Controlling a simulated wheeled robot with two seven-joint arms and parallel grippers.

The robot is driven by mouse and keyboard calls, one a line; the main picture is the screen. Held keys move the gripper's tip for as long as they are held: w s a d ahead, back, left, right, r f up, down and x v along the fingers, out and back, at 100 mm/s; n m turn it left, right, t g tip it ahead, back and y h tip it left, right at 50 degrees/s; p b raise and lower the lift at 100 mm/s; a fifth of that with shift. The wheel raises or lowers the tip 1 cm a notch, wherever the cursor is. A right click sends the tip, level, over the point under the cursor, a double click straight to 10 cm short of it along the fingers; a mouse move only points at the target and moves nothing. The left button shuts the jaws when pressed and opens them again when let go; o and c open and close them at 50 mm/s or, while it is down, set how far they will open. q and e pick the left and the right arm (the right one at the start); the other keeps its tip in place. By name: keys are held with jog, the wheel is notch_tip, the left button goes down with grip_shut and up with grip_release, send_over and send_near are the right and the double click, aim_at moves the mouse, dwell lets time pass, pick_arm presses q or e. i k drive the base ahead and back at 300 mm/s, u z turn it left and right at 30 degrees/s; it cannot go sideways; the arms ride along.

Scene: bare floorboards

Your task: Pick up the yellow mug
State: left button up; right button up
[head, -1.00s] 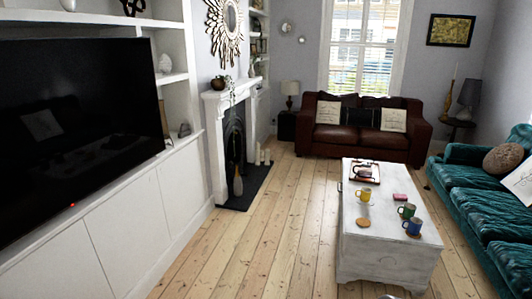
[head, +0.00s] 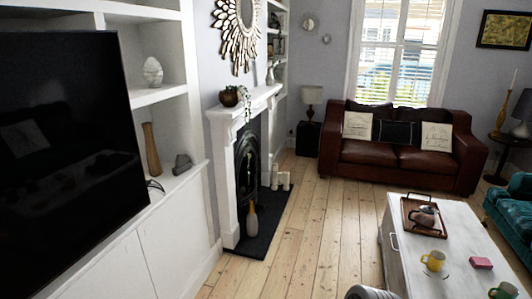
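The yellow mug (head: 434,260) stands upright on a round coaster on the white coffee table (head: 398,252), at the lower right of the head view. A small pinkish-red box (head: 481,262) lies to its right. A green mug (head: 503,291) is partly cut off by the bottom edge. Neither gripper can be made out. A pale rounded part at the bottom edge may be mine, but I cannot tell what it is.
A wooden tray (head: 408,218) with a teapot (head: 424,216) is behind the yellow mug. A brown leather sofa (head: 399,160) stands at the back, a teal sofa (head: 510,208) at right. Bare floorboards (head: 318,240) lie clear between fireplace and table.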

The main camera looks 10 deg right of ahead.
aim_at(432, 261)
jog(key=z, duration=0.25)
jog(key=i, duration=2.1)
jog(key=z, duration=1.65)
jog(key=i, duration=1.5)
jog(key=z, duration=1)
jog(key=i, duration=0.55)
jog(key=u, duration=0.05)
